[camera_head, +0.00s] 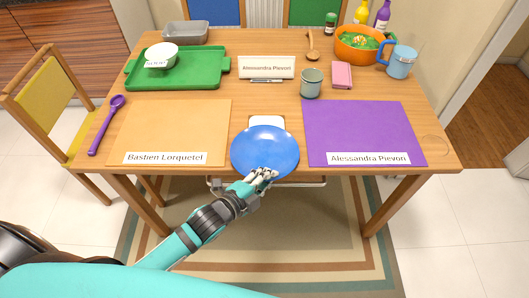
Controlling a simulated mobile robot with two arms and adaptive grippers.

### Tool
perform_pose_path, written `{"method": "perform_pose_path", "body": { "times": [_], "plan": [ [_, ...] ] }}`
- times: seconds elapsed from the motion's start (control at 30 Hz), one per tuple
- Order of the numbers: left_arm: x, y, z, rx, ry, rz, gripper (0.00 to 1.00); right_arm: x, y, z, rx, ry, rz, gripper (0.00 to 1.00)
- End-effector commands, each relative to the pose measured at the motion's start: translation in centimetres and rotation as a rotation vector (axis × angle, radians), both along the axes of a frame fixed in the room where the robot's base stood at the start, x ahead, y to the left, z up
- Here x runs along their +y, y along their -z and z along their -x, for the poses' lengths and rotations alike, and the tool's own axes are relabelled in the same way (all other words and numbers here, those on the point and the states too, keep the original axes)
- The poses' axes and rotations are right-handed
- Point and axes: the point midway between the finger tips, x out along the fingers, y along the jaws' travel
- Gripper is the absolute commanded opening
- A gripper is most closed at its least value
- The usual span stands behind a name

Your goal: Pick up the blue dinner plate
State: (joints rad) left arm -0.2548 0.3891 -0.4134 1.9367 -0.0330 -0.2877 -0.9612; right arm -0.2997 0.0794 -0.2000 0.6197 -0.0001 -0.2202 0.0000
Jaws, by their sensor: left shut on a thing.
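The blue dinner plate (264,148) is near the table's front edge, between the orange placemat and the purple placemat. My left gripper (262,178) comes from the lower left and is shut on the plate's near rim. The fingers cover a small part of that rim. Whether the plate touches the table or is just above it, I cannot tell. A white item (266,121) shows partly behind the plate's far edge. My right gripper is not in view.
The wooden table (213,90) bears an orange placemat (170,125), a purple placemat (362,125), a green tray (190,79), a grey-green cup (311,83), an orange bowl (345,48), a blue pitcher (402,62) and a purple spoon (107,124). A yellow chair (45,100) stands at left.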

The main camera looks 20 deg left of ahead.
Motion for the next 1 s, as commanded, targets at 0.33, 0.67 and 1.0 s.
{"method": "perform_pose_path", "body": {
  "times": [0.33, 0.67, 1.0],
  "plan": [
    [0.0, -0.4, -0.1, -0.005, 0.002, -0.001, 0.00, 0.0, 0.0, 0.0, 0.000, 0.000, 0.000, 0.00],
    [0.0, -4.0, -0.1, -0.010, 0.002, -0.001, 0.00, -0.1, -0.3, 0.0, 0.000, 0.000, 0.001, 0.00],
    [-2.5, -4.2, 7.9, 0.002, -0.001, 0.006, 0.00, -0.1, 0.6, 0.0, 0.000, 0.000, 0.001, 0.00]
  ]
}}
